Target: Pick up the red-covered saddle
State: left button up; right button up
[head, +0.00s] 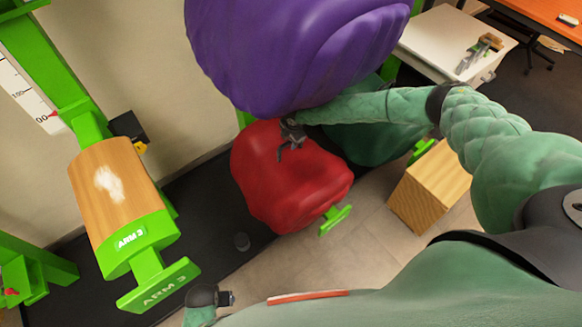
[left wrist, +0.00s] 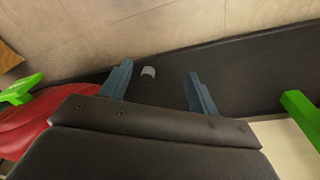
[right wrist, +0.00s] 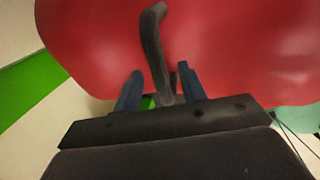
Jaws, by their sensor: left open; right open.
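The red-covered saddle (head: 285,185) sits in the middle of the head view, below a larger purple-covered one. It fills the top of the right wrist view (right wrist: 230,45) and shows at the left edge of the left wrist view (left wrist: 35,125). My right gripper (head: 290,137) is at its upper edge, open. In the right wrist view a dark curved handle (right wrist: 153,40) on the saddle rises from between the open fingers (right wrist: 160,70); I cannot tell whether they touch it. My left gripper (head: 228,298) is low in the head view, open and empty above the floor (left wrist: 160,70).
The purple-covered saddle (head: 290,45) hangs close above my right gripper. A wooden block on a green arm marked ARM 3 (head: 115,190) stands at the left. A wooden box (head: 430,185) and a white table (head: 450,40) are at the right. A small grey cylinder (left wrist: 148,72) lies on the dark mat.

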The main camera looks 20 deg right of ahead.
pick_arm(q)
jog(key=r, duration=0.3)
jog(key=w+r+b, duration=0.1)
jog(key=r, duration=0.1)
jog(key=shift+d+r, duration=0.25)
jog(key=shift+r, duration=0.1)
pick_arm(e)
jog(key=shift+w+f, duration=0.15)
jog(key=shift+f, duration=0.7)
grip_shut()
jog(key=shift+w+a+r, duration=0.1)
